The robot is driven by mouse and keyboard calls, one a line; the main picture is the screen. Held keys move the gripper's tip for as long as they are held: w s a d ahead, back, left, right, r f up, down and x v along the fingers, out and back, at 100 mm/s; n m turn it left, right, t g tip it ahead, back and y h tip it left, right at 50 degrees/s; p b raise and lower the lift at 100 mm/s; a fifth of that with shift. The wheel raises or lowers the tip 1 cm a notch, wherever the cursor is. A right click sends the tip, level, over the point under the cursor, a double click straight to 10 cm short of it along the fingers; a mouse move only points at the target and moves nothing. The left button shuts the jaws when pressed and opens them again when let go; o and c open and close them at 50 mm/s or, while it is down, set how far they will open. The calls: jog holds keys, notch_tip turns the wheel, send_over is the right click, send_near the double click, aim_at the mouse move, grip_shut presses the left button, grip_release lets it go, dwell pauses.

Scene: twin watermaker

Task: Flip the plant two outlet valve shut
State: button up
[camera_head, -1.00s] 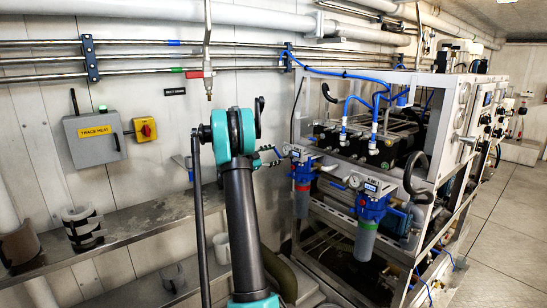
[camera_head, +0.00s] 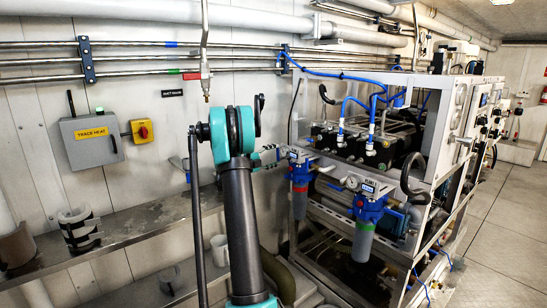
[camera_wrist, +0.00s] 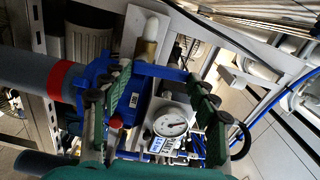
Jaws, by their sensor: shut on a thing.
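In the wrist view my gripper (camera_wrist: 160,73) reaches over a filter unit, with a green finger on each side. A blue lever-like bar (camera_wrist: 165,71) spans between the fingertips, and they are shut on it. A brass fitting with a white tip (camera_wrist: 150,35) stands just beyond the bar. The filter's grey bowl with a red band (camera_wrist: 62,80) lies to the left, and a round gauge (camera_wrist: 171,122) sits between the fingers. In the head view the red-banded filter (camera_head: 300,185) is right of my arm, which hides most of the gripper. The lever's exact angle is unclear.
A second blue filter with a green band (camera_head: 367,215) stands nearer in the head view. The metal rack (camera_head: 345,210) holds hoses and pipes. A grey trace heat box (camera_head: 92,140) hangs on the left wall above a shelf (camera_head: 130,232). Open floor is at right.

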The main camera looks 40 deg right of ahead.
jog(key=shift+s+m, duration=0.1)
jog(key=shift+m, duration=0.4)
jog(key=o, duration=1.1)
jog(key=a, duration=0.7)
jog(key=shift+s+a, duration=0.2)
jog(key=shift+s, duration=0.15)
